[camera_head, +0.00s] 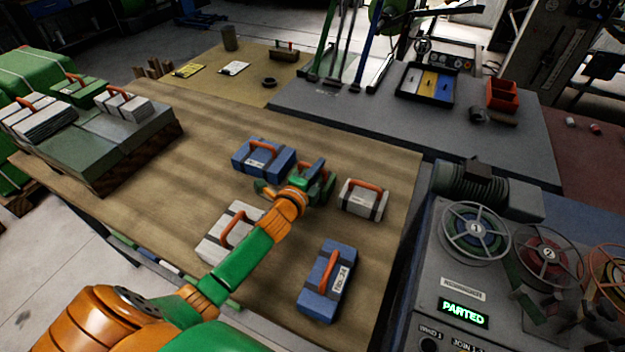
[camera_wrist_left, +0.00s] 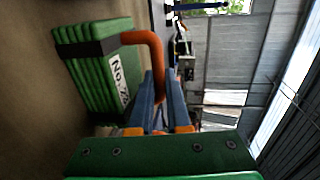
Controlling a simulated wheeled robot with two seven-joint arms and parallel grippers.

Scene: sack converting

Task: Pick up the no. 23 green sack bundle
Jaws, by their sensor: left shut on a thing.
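The green sack bundle (camera_head: 322,188) is at the middle of the wooden table, partly hidden by my left gripper (camera_head: 304,178). In the left wrist view the green bundle (camera_wrist_left: 90,75) shows stacked green layers, a dark strap and an orange handle (camera_wrist_left: 157,60). Its white label (camera_wrist_left: 119,82) begins "No. 2"; the last digit is hard to read. My left gripper (camera_wrist_left: 163,95) is shut on the orange handle, its two blue fingers close together there. I cannot tell whether the bundle is clear of the table. My right gripper is not in view.
Around it lie a blue bundle (camera_head: 262,162), a white bundle (camera_head: 364,203), another white bundle (camera_head: 222,240) and a blue bundle marked no. 24 (camera_head: 318,298). A pallet stack (camera_head: 80,150) stands at left. A machine with reels (camera_head: 470,265) stands at right.

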